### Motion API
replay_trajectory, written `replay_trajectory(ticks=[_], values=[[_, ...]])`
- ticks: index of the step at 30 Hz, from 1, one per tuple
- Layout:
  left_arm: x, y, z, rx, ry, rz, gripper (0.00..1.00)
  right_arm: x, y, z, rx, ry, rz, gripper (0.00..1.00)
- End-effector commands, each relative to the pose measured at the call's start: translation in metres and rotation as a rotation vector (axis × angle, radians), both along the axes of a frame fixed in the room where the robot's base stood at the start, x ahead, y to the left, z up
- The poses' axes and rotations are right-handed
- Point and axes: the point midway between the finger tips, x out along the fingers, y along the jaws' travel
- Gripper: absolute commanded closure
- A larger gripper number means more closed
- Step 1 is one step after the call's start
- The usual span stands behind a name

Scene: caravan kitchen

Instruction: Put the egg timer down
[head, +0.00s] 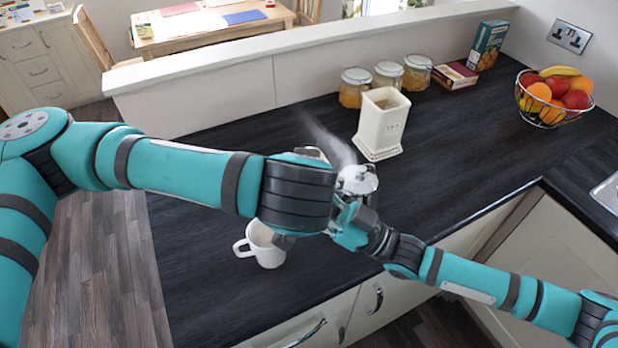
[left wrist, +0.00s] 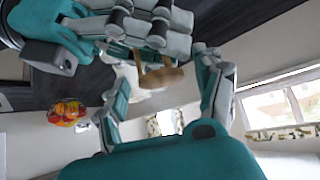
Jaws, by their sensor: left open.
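The egg timer (left wrist: 160,77) shows in the left wrist view as a round wooden end with posts, its other part hidden by grey fingers. My right gripper (left wrist: 142,30) appears shut on that hidden part. My left gripper (left wrist: 165,95) is open, its two fingers apart on either side of the timer's wooden end. In the head view my left wrist and right gripper (head: 345,220) meet above the counter (head: 210,270), and I cannot make out the timer there.
A white mug (head: 262,245) stands just below my left wrist. A shiny pot (head: 357,180) is close behind the grippers, with steam above it. A cream canister (head: 382,120), several jars (head: 388,75), boxes (head: 487,45) and a fruit bowl (head: 553,97) stand farther back. The counter's left front is clear.

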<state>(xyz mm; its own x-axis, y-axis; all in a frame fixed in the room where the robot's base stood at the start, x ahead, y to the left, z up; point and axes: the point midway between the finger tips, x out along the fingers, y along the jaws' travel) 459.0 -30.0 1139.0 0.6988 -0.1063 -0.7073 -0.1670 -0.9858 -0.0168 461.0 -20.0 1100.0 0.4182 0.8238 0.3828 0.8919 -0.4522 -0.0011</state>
Motion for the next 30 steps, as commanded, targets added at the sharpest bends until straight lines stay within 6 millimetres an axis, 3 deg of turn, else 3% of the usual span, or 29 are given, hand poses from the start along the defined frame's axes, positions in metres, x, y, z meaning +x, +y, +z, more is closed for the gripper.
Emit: replay_trajectory(ticks=[3,17,20,21,30], values=[[0.0000,0.0002,0.0003,0.000,0.000,0.000,0.31,0.0000,0.0000,0.0003,0.001,0.000,0.000,1.00],[-0.0018,-0.0014,0.0000,-0.003,0.003,-0.005,0.91,0.0004,0.0002,0.0007,0.001,0.000,0.000,1.00],[-0.0022,-0.0014,-0.0002,-0.002,0.004,-0.006,0.94,0.0011,-0.0002,0.0005,0.001,0.002,-0.001,1.00],[-0.0022,-0.0015,-0.0001,-0.002,0.004,-0.006,0.94,0.0014,-0.0004,0.0004,0.000,0.002,-0.001,0.66],[-0.0014,-0.0007,0.0001,-0.001,0.002,-0.003,0.95,0.0010,-0.0004,0.0000,-0.001,0.001,-0.002,0.32]])
